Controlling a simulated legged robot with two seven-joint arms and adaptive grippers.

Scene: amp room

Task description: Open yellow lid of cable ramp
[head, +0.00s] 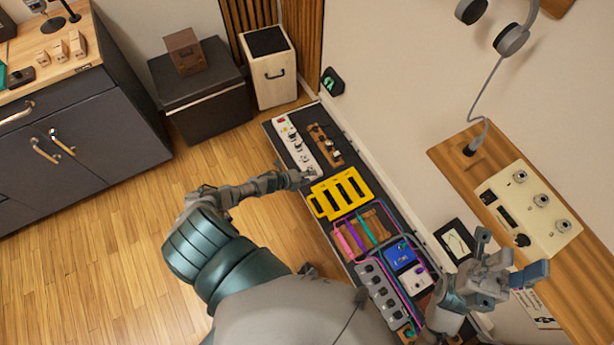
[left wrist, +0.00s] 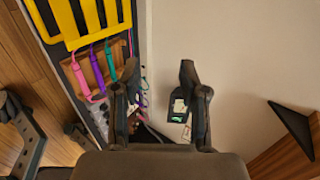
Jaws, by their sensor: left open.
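The cable ramp's yellow lid (head: 340,196), with several dark slots, lies on the dark pedalboard along the wall. Its yellow bars also show at the upper left of the left wrist view (left wrist: 68,22). I cannot tell whether the lid is raised at all. My left gripper (head: 306,175) is near the lid's upper left corner in the head view; contact cannot be made out. In the left wrist view its two fingers (left wrist: 162,85) are apart with nothing between them.
Pink, purple and green cables (head: 362,234) run beside the lid. A white pedal (head: 295,146) and a blue pedal (head: 399,255) share the board. A wooden shelf (head: 445,153) with a cream box (head: 527,207) stands out at the right. The wooden floor (head: 110,230) is clear.

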